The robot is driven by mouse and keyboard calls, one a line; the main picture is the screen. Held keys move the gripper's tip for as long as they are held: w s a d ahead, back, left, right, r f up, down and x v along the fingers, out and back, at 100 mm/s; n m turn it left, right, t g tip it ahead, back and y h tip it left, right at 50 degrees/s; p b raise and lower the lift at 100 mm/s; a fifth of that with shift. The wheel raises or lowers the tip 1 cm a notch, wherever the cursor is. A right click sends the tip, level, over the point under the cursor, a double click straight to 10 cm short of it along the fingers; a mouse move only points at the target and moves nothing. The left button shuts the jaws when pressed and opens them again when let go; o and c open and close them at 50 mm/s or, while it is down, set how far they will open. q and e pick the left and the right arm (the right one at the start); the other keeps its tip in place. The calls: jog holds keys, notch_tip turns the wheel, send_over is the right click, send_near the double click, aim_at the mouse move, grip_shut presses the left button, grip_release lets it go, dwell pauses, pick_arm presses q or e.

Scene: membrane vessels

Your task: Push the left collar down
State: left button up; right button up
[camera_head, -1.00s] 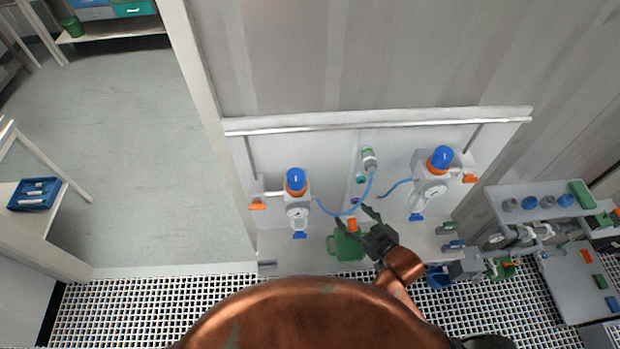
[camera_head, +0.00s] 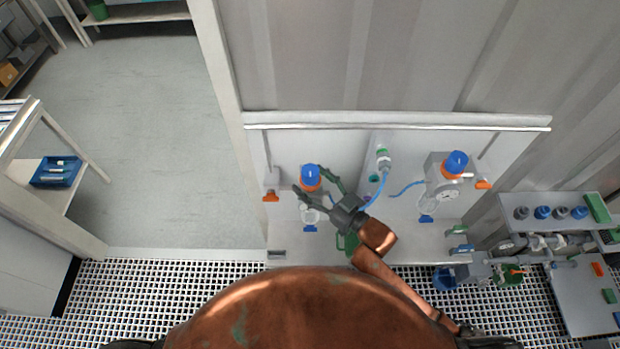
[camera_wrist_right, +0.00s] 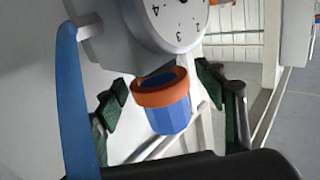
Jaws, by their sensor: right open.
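The left vessel (camera_head: 309,215) is grey, with a round dial and a blue cap (camera_head: 310,171) on top. Its orange collar (camera_head: 311,184) rings the base of the cap. In the right wrist view the picture is upside down, with the collar (camera_wrist_right: 158,94), the cap (camera_wrist_right: 170,117) and the dial (camera_wrist_right: 178,18) close ahead. My right gripper (camera_head: 309,178) is open, its dark green fingers on either side of the cap and collar. In the wrist view gaps show between the fingers (camera_wrist_right: 170,110) and the cap. My left gripper is not in view.
A second vessel (camera_head: 440,182) with a blue cap stands to the right. Blue hose (camera_head: 380,190) runs near the panel centre. A rail (camera_head: 400,121) crosses above. A shelf with blue and grey caps (camera_head: 555,213) is at the right; open floor (camera_head: 150,140) is at the left.

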jog(key=shift+w+a+f, duration=0.1)
jog(key=shift+w+a, duration=0.05)
jog(key=shift+w, duration=0.05)
jog(key=c, duration=1.7)
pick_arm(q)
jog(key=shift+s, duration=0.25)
pick_arm(e)
jog(key=shift+f, duration=0.8)
jog(key=shift+c, duration=0.2)
jog(key=o, duration=1.7)
jog(key=shift+r, duration=0.1)
jog(key=shift+o, duration=0.2)
